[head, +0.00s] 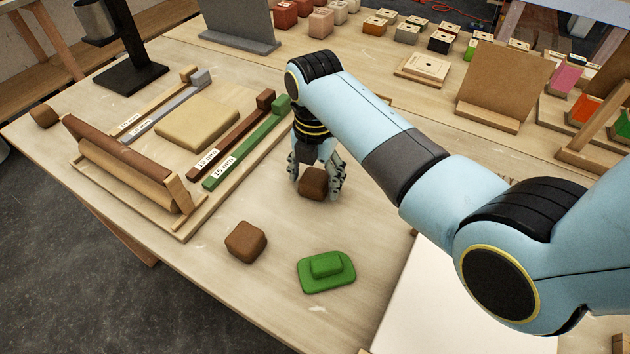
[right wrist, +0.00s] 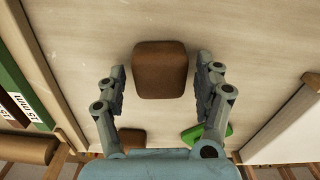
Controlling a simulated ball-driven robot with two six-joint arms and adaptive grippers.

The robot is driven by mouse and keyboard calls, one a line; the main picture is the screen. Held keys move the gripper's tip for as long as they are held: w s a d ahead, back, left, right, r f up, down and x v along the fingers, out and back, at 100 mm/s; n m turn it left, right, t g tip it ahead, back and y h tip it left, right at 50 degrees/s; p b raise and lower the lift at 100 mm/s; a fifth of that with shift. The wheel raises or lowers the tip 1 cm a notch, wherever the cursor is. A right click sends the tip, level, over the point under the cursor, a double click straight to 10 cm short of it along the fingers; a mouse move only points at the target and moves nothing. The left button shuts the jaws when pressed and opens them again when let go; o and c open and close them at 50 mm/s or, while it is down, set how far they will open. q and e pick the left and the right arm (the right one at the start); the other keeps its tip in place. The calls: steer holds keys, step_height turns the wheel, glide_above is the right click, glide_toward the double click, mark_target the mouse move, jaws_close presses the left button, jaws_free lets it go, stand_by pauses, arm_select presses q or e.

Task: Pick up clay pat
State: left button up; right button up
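A brown rounded clay block (head: 313,184) rests on the table in the middle of the head view. My right gripper (head: 317,180) points down over it, with a finger on either side. In the right wrist view the block (right wrist: 160,70) lies between the open fingers (right wrist: 160,82), with a small gap on each side. A second brown block (head: 246,242) lies nearer on the table. A green flat piece with a smaller green block on top (head: 326,271) lies to its right. My left gripper is not in view.
A wooden rolling frame (head: 125,160) and labelled strips, including a green one (head: 240,150), stand left of my right gripper. A beige slab (head: 197,122) lies between strips. A white sheet (head: 440,300) lies at the front right. Several small blocks stand at the back.

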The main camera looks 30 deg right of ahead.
steer(key=c, duration=1.1)
